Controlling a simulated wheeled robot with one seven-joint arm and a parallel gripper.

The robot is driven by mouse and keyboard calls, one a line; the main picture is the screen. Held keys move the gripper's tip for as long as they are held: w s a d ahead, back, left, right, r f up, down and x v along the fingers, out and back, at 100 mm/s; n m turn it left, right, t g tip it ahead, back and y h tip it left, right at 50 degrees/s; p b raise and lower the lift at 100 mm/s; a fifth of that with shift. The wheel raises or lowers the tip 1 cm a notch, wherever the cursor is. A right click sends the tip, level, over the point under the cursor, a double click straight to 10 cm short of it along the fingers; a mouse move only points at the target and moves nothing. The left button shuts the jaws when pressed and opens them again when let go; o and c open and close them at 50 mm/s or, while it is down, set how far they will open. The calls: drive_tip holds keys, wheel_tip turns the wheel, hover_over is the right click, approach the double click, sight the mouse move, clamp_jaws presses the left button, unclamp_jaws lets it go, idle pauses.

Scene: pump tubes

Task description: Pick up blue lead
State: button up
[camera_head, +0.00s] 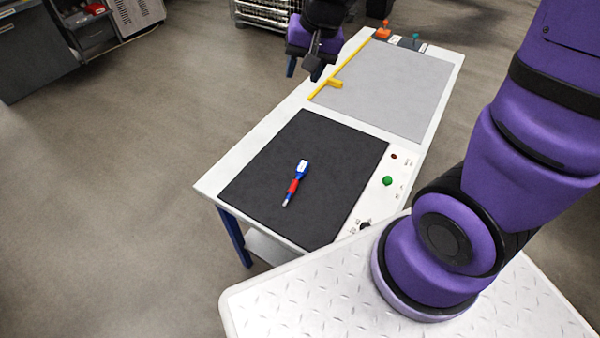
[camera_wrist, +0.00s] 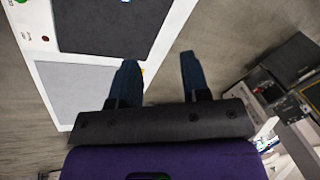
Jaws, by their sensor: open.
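The blue lead (camera_head: 302,170) is a short stick with a blue end bearing a white label, a red middle and a pale tip. It lies flat on the dark mat (camera_head: 345,155) on the near half of the white table. My gripper (camera_head: 304,70) is open and empty, raised near the table's far left edge, well apart from the lead. In the wrist view both fingers (camera_wrist: 158,62) are spread, with floor between them. The lead cannot be made out clearly in that view.
A grey mat (camera_head: 395,88) covers the far half of the table, with a yellow T-shaped bar (camera_head: 335,84) along its left edge. An orange piece (camera_head: 383,33) and a teal piece (camera_head: 415,37) stand at the far end. A green button (camera_head: 387,181) sits right of the dark mat.

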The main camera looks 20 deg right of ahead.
drive_tip(key=w+a+f+m+g, duration=0.15)
drive_tip(key=w+f, duration=0.25)
drive_tip(key=f, duration=0.8)
drive_tip(key=m+h, duration=0.2)
drive_tip(key=m, duration=0.2)
approach(297, 178)
drive_tip(key=shift+n+g, duration=0.25)
drive_tip(key=shift+g, duration=0.2)
drive_tip(key=shift+w+a+f, duration=0.1)
drive_tip(key=shift+w+f, duration=0.1)
drive_tip(key=shift+f, duration=2.2)
drive_tip(key=shift+w+a+f, duration=0.1)
drive_tip(key=shift+w+f, duration=0.1)
drive_tip(key=shift+f, duration=2.2)
drive_tip(key=shift+c, duration=0.2)
drive_tip(key=c, duration=0.7)
drive_tip(key=shift+d+r, duration=0.1)
drive_tip(key=shift+r, duration=0.1)
